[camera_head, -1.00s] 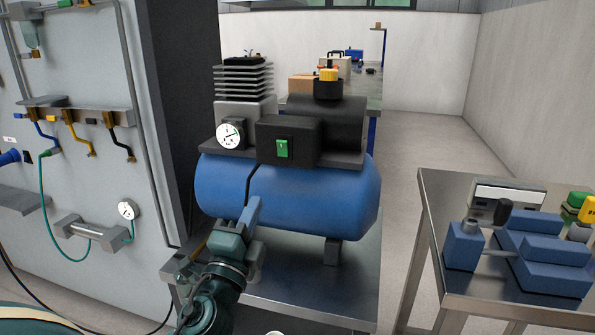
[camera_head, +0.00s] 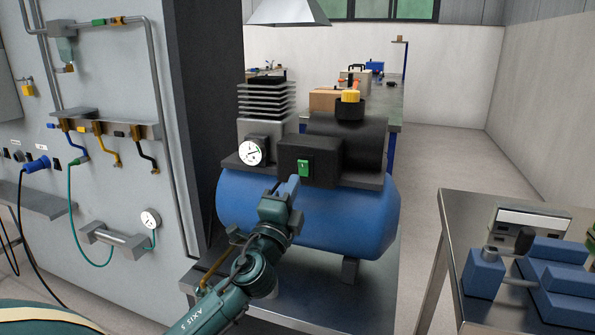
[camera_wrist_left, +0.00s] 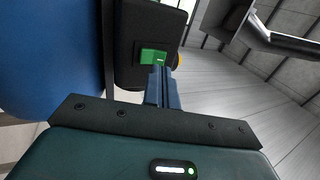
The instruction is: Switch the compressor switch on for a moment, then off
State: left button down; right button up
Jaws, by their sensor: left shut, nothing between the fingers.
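The compressor is a blue tank (camera_head: 330,215) with a black motor and a finned cylinder on top, standing on a metal table. Its green switch (camera_head: 304,168) sits on the front of a black box (camera_head: 325,165); the switch also shows in the left wrist view (camera_wrist_left: 153,56). My left gripper (camera_head: 289,184) is shut and empty, its fingertips just below and in front of the switch. In the left wrist view the fingertips (camera_wrist_left: 163,72) overlap the lower edge of the switch; I cannot tell whether they touch it. My right gripper is not in view.
A pressure gauge (camera_head: 250,152) sits left of the switch box. A wall panel (camera_head: 110,190) with hoses and valves stands at the left.

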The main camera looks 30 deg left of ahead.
aim_at(302, 165)
pick_arm(q)
jog(key=x, duration=0.2)
jog(key=shift+w+a+r, duration=0.1)
jog(key=shift+w, duration=0.15)
jog(key=shift+w+r, duration=0.1)
jog(key=shift+w, duration=0.2)
jog(key=shift+w+a, duration=0.1)
jog(key=shift+w, duration=0.1)
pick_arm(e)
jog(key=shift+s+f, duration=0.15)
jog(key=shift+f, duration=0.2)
